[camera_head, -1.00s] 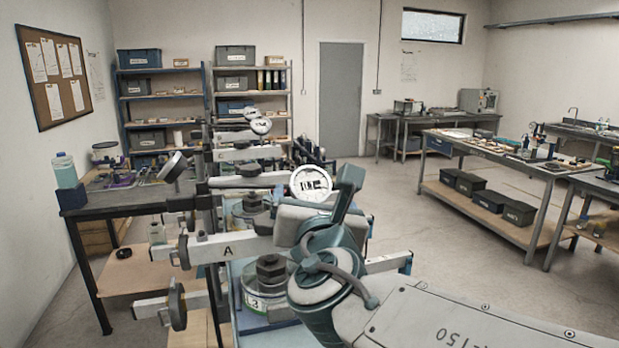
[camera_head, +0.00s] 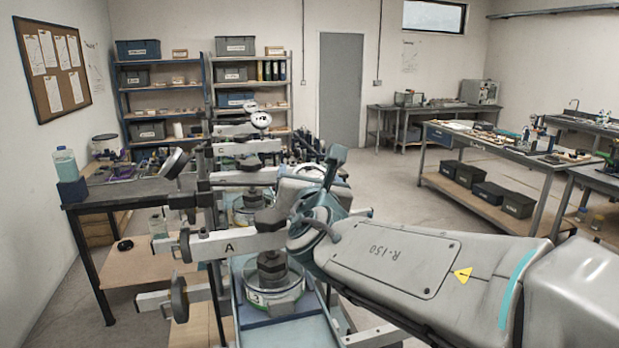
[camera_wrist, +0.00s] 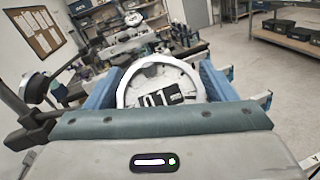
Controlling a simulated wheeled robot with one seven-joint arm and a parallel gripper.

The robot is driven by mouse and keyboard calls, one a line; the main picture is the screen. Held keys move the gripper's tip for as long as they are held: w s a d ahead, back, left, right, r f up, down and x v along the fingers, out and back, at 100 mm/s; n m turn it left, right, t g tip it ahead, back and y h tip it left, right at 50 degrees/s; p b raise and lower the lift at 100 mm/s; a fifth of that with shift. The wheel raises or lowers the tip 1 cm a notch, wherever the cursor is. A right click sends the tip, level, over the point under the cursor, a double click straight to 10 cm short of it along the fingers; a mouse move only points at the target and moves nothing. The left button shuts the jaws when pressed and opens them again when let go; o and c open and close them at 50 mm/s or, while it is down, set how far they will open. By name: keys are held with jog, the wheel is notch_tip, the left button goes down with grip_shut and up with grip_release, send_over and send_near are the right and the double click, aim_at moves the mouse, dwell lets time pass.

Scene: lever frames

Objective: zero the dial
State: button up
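A round dial gauge (camera_wrist: 160,88) with a white rim and a black-and-white display fills the middle of the wrist view; part of the display looks like "01". The blue fingers of my gripper (camera_wrist: 160,75) stand apart, one on each side of the dial. I cannot tell whether they touch its rim. The palm hides the lower part of the dial. The lever frame marked A (camera_head: 240,244) is beside my arm, with a dark weight (camera_head: 271,262) above a clear cup marked 3 (camera_head: 272,297).
More lever frames stand behind, including one marked C (camera_head: 237,149), with another white dial (camera_head: 261,120) at the back. A workbench (camera_head: 120,188) is on the left. A long table (camera_head: 497,150) stands at the right, with open floor before it.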

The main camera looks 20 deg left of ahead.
jog(key=c, duration=0.7)
jog(key=shift+m+h, duration=0.9)
jog(key=shift+m, duration=0.2)
jog(key=shift+d, duration=0.1)
jog(key=o, duration=1)
jog(key=b+v, duration=0.2)
jog(key=v, duration=1.2)
jog(key=shift+f, duration=0.1)
